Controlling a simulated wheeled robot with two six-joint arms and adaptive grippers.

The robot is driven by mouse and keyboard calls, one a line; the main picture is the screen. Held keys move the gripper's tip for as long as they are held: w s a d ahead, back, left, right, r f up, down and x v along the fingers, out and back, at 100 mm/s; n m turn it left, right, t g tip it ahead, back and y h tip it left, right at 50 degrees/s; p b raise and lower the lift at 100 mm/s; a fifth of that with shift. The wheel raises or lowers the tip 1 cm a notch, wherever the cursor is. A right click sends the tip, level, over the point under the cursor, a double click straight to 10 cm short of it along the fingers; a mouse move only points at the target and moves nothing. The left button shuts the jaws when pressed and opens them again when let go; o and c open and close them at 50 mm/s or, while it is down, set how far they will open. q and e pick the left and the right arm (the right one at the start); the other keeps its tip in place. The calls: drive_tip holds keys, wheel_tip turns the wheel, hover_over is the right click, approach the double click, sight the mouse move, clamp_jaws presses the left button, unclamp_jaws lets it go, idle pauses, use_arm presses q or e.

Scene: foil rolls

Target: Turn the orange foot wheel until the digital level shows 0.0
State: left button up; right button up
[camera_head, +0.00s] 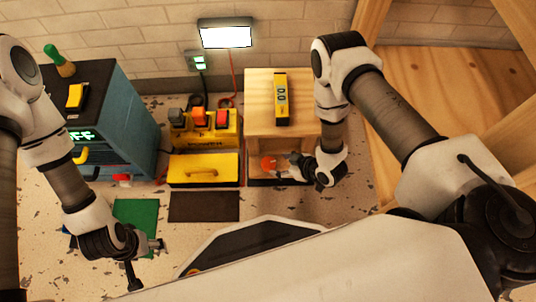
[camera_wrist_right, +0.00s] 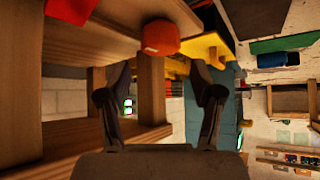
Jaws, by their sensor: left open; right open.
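The yellow digital level (camera_head: 281,112) lies on top of a wooden stand (camera_head: 257,88) in the head view. Its small sideways display seems to read 0.0. The orange foot wheel (camera_head: 268,162) is under the stand's top at the front, left of my right gripper (camera_head: 289,168). In the right wrist view the wheel (camera_wrist_right: 160,37), with a pale mark on it, shows above the gap between the spread fingers of the right gripper (camera_wrist_right: 160,92). The fingers look empty and apart from the wheel. My left gripper (camera_head: 156,245) is open and empty over the floor at lower left.
Left of the stand are a yellow box (camera_head: 205,170) and a unit with coloured switches (camera_head: 203,120). A blue cabinet (camera_head: 125,125) stands further left. Green (camera_head: 137,212) and dark (camera_head: 204,206) mats lie on the floor. Wooden beams (camera_head: 368,30) rise at right.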

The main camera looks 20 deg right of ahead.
sight(269, 163)
drive_tip(key=shift+w+a+f, duration=0.25)
drive_tip(key=shift+f, duration=0.1)
drive_tip(key=b+x, duration=0.3)
drive_tip(key=x, duration=0.3)
drive_tip(key=shift+w+a+f+b, duration=0.1)
drive_tip(key=shift+w+f+b, duration=0.05)
drive_tip(key=shift+b, duration=0.25)
drive_tip(key=shift+c, duration=0.3)
drive_tip(key=c, duration=0.8)
drive_tip(key=m+p, duration=0.1)
drive_tip(key=m+t+h+p, duration=0.1)
drive_tip(key=shift+a+r+p, duration=0.15)
drive_tip(key=shift+r+p, duration=0.2)
drive_tip(key=shift+f+m+h+p, duration=0.15)
drive_tip(key=shift+m+h+p, duration=0.3)
drive_tip(key=shift+m+h, duration=0.35)
drive_tip(key=shift+f+t, duration=0.15)
drive_tip(key=shift+t, duration=0.15)
